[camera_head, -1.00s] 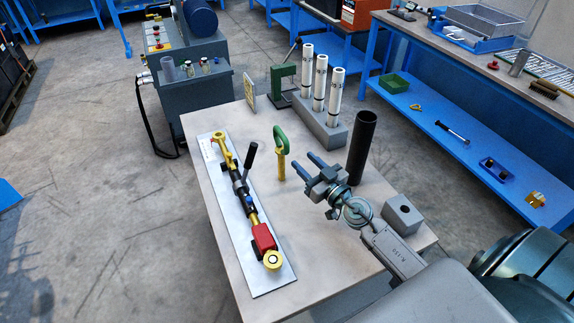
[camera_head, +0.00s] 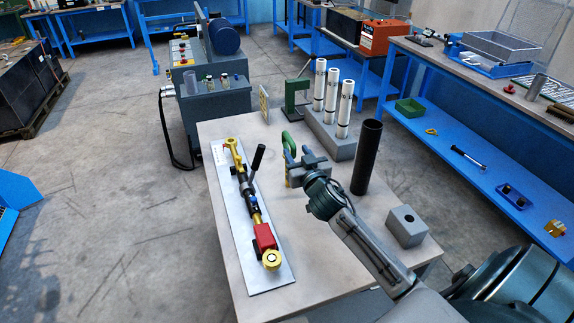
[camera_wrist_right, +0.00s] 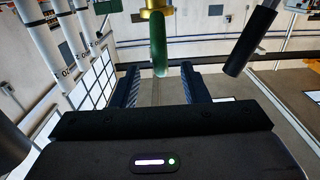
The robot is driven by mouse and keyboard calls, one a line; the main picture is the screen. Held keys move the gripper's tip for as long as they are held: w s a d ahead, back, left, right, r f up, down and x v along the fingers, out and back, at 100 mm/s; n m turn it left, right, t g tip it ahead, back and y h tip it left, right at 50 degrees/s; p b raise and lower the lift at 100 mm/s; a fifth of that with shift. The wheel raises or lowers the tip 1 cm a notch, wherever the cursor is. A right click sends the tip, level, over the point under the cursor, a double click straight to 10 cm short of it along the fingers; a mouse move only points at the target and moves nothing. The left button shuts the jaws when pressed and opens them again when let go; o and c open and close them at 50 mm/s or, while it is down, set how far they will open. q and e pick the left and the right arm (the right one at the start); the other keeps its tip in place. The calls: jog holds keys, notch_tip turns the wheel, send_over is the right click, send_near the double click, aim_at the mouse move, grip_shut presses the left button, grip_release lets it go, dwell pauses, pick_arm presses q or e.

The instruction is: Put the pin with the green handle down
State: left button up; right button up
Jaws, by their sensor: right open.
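The pin with the green handle (camera_head: 288,142) appears upright on the table, left of the middle. My left gripper is not in view.
A white board (camera_head: 270,282) with a yellow, black and red cylinder assembly lies left of the pin. A black tube (camera_head: 367,158), a grey block with a hole (camera_head: 407,226) and a grey rack (camera_head: 331,137) of white tubes stand to the right. A green press (camera_head: 295,98) stands behind.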

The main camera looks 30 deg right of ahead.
aim_at(289, 139)
jog(key=shift+x, duration=1)
jog(key=p+x, duration=0.2)
jog(key=x, duration=0.1)
jog(key=p+x, duration=0.1)
jog(key=shift+w+r, duration=0.15)
jog(key=shift+r, duration=0.15)
jog(key=shift+w+d+f+p, duration=0.1)
jog(key=shift+w+f+p, duration=0.05)
jog(key=shift+w+p, duration=0.25)
grip_shut()
